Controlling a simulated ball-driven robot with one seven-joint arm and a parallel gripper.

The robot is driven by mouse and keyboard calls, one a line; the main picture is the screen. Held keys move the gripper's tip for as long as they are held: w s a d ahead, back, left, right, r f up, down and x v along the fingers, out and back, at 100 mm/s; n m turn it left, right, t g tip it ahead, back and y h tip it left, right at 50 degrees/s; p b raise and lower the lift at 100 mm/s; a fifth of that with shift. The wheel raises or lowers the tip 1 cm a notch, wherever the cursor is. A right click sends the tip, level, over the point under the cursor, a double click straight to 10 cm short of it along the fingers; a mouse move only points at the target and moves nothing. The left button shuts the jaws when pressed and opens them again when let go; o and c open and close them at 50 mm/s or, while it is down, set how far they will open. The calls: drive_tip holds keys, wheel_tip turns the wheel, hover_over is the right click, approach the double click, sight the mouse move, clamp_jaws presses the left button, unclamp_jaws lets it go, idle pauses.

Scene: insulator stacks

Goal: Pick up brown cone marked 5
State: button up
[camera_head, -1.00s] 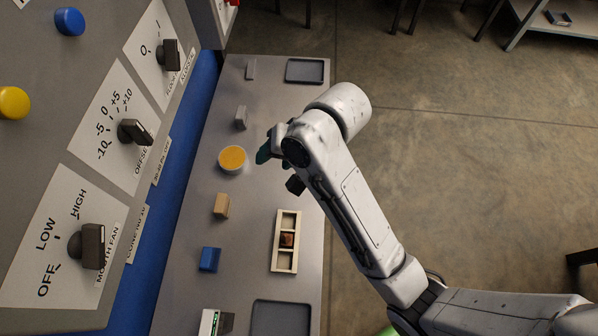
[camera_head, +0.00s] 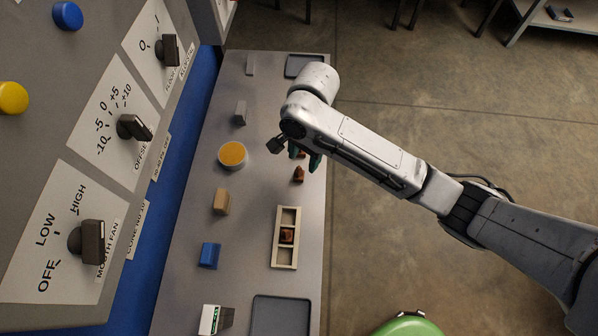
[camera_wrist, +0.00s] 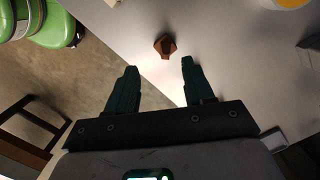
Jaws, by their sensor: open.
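A small brown cone (camera_head: 299,174) stands on the grey bench just below my gripper in the head view. Another brown piece (camera_head: 301,154) shows partly beside the fingers, mostly covered by my arm. A third brown piece (camera_head: 287,236) sits in the middle compartment of a cream holder (camera_head: 277,262). My gripper (camera_head: 303,157) has dark green fingers, spread open and empty. In the wrist view one brown cone (camera_wrist: 165,45) lies beyond the open fingertips (camera_wrist: 159,66), not between them. I cannot tell which brown piece this is. No number 5 is readable on any of them.
A yellow-topped round container (camera_head: 232,154), a tan block (camera_head: 221,201) and a blue block (camera_head: 209,256) stand left of the cones. Dark trays lie at both bench ends, one at the near end (camera_head: 281,316). The knob panel (camera_head: 75,215) rises at the left.

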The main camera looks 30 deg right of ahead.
sight(299, 167)
drive_tip(key=shift+w+a+f+p, duration=0.1)
drive_tip(key=shift+a+f+p, duration=0.1)
drive_tip(key=shift+f, duration=0.8)
drive_tip(key=shift+w+a+f+p, duration=0.1)
drive_tip(key=shift+a+f, duration=0.05)
drive_tip(key=shift+f, duration=0.8)
drive_tip(key=shift+a+f+p, duration=0.1)
drive_tip(key=shift+a+f, duration=0.1)
drive_tip(key=shift+f, duration=0.8)
clamp_jaws()
